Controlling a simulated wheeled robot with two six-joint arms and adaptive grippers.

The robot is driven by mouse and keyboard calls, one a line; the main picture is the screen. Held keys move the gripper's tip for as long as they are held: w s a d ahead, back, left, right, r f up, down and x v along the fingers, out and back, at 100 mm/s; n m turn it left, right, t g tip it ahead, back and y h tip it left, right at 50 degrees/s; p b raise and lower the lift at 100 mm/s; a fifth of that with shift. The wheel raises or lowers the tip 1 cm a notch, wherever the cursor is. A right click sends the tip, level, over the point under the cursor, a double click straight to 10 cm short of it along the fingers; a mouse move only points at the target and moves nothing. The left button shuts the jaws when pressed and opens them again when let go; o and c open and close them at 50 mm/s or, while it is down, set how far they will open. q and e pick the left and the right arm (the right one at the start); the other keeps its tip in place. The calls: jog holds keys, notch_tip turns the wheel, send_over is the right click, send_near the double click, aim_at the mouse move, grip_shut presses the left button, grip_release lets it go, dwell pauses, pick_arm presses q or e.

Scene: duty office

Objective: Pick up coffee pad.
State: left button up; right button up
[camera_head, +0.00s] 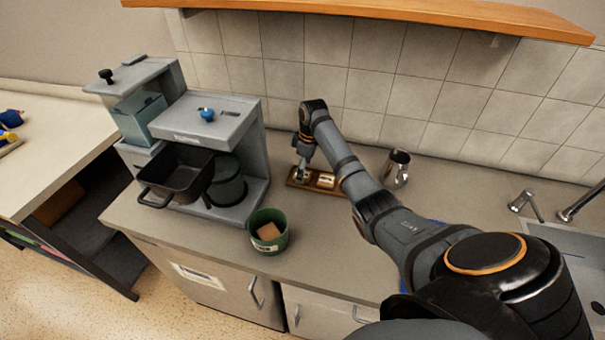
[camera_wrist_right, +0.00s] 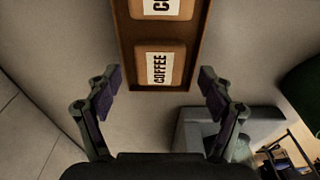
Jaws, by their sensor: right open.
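Two brown coffee pads with white COFFEE labels lie in a wooden tray (camera_wrist_right: 203,45) in the right wrist view. The nearer coffee pad (camera_wrist_right: 180,66) is whole in that view; the other coffee pad (camera_wrist_right: 184,7) is cut off by the top edge. My right gripper (camera_wrist_right: 159,84) is open and empty, its fingertips spread on either side of the tray's near end, apart from the pads. In the head view the gripper (camera_head: 302,174) is over the left end of the tray (camera_head: 315,188) and hides part of it. One pad (camera_head: 327,180) shows to its right. My left gripper is out of view.
A grey coffee machine (camera_head: 245,135) with a black basket (camera_head: 178,178) stands left of the tray. A green cup (camera_head: 282,240) with a brown piece inside stands near the counter's front edge. A metal jug (camera_head: 396,170) is to the right, beyond my arm. A wooden shelf (camera_head: 400,12) hangs above.

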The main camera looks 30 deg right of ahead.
jog(key=shift+w+a+f, duration=0.1)
jog(key=shift+w+f, duration=0.05)
jog(key=shift+f, duration=0.6)
jog(key=c, duration=1.1)
jog(key=shift+r, duration=0.1)
jog(key=shift+c, duration=0.2)
